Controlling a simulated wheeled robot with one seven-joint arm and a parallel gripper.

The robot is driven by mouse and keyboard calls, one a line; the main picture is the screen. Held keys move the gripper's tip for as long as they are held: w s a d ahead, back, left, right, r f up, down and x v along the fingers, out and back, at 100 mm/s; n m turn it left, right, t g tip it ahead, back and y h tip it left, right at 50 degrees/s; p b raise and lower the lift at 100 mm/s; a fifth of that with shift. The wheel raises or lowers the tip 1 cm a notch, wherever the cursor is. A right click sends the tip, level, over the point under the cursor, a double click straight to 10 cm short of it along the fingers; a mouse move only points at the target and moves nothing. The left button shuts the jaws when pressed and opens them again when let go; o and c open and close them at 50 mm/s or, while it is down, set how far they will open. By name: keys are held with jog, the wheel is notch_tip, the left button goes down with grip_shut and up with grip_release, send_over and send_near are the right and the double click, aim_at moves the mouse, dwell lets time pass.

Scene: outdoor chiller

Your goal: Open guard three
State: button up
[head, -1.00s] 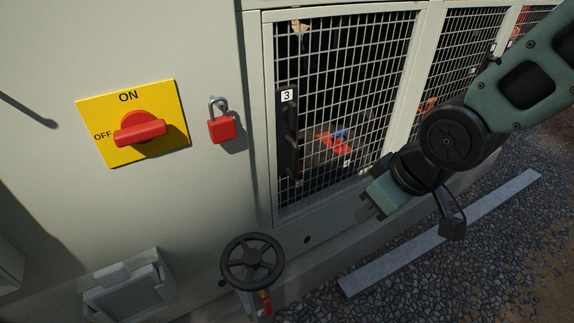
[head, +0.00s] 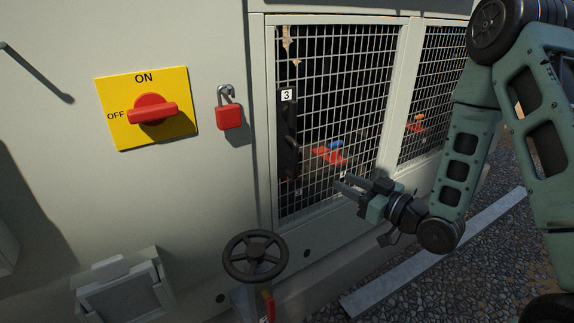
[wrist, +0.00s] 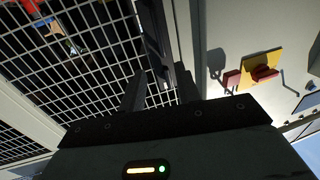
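Guard three is a mesh panel (head: 345,90) in a pale frame, seen shut in the head view. Its black upright handle (head: 288,150) is at the left edge, below a white label marked 3 (head: 287,95). My gripper (head: 344,187) is in front of the guard's lower part, right of and lower than the handle, with fingers pointing left. In the wrist view my gripper (wrist: 160,92) has its two dark fingers apart with nothing held between them. The dark handle (wrist: 152,38) shows beyond the fingertips. I cannot tell the exact gap to it.
A yellow switch plate with a red knob (head: 152,109) and a red padlock (head: 229,116) are left of the guard. A black handwheel (head: 254,257) stands out below. Red parts (head: 328,155) show behind the mesh. A second mesh panel (head: 430,90) is to the right. Gravel lies below right.

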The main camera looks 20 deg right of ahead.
aim_at(297, 159)
jog(key=b+x, duration=0.6)
jog(key=x, duration=1.1)
jog(key=shift+w+a+b, duration=0.1)
jog(key=shift+w+b, duration=0.05)
jog(key=shift+b, duration=0.15)
jog(key=shift+c, duration=0.3)
grip_shut()
